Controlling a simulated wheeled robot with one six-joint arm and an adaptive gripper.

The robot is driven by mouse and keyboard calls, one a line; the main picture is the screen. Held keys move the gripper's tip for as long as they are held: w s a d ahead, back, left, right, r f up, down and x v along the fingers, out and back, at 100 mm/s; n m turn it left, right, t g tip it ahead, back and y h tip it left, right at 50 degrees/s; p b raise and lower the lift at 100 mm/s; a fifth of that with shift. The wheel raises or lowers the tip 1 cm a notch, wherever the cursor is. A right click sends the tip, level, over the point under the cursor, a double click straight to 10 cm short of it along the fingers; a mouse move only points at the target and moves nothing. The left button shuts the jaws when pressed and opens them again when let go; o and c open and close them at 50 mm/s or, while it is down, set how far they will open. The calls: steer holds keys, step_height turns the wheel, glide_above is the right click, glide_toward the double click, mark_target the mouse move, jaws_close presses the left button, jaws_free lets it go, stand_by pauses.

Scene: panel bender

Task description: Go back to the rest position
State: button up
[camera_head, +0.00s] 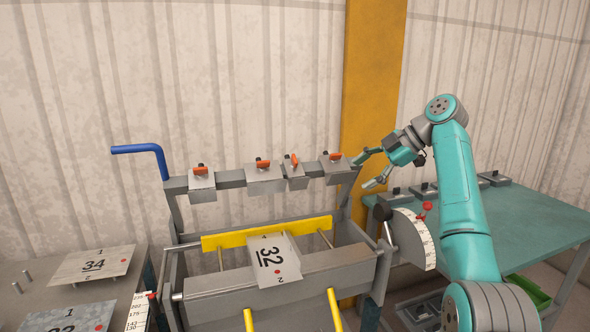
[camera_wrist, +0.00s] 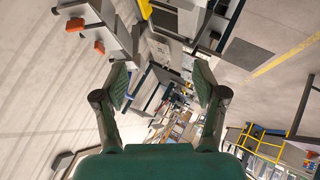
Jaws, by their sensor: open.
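My gripper (camera_head: 368,170) is open and empty in the head view. It is held in the air to the right of the bender's upper clamp bar (camera_head: 231,180), near its right end. In the wrist view my gripper (camera_wrist: 160,90) shows two spread fingers with nothing between them. The panel bender (camera_head: 275,265) stands in the middle of the head view. A metal sheet marked 32 (camera_head: 272,258) lies tilted on it, against the yellow bar (camera_head: 212,242).
Several clamp blocks with orange knobs (camera_head: 263,164) sit along the bar. A blue handle (camera_head: 140,149) rises at its left. A round angle scale (camera_head: 413,238) is below my gripper. A green table (camera_head: 525,222) stands right. Sheet 34 (camera_head: 93,264) lies on the left table.

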step_height(320, 180, down, 32)
steer(key=s+a+m+t+h, duration=0.1)
steer(key=a+m+t+h, duration=0.15)
steer(key=m, duration=0.55)
steer(key=s+d+f+m+t+h, duration=0.1)
steer(key=s+f+m+t+h, duration=0.45)
steer(key=s+f, duration=1.55)
steer(key=s+d+f+m, duration=0.1)
steer(key=s+f+m, duration=0.15)
steer(key=s, duration=0.95)
steer(key=s+d+f+m, duration=0.1)
steer(key=s+f+m, duration=0.15)
steer(key=s, duration=1.05)
steer(key=s+r+m+t, duration=0.3)
steer(key=s+r+m, duration=0.1)
steer(key=s+r, duration=1.6)
steer(key=shift+s+d+r+h, duration=0.15)
steer(key=shift+s+r+h, duration=0.2)
steer(key=shift+s, duration=0.4)
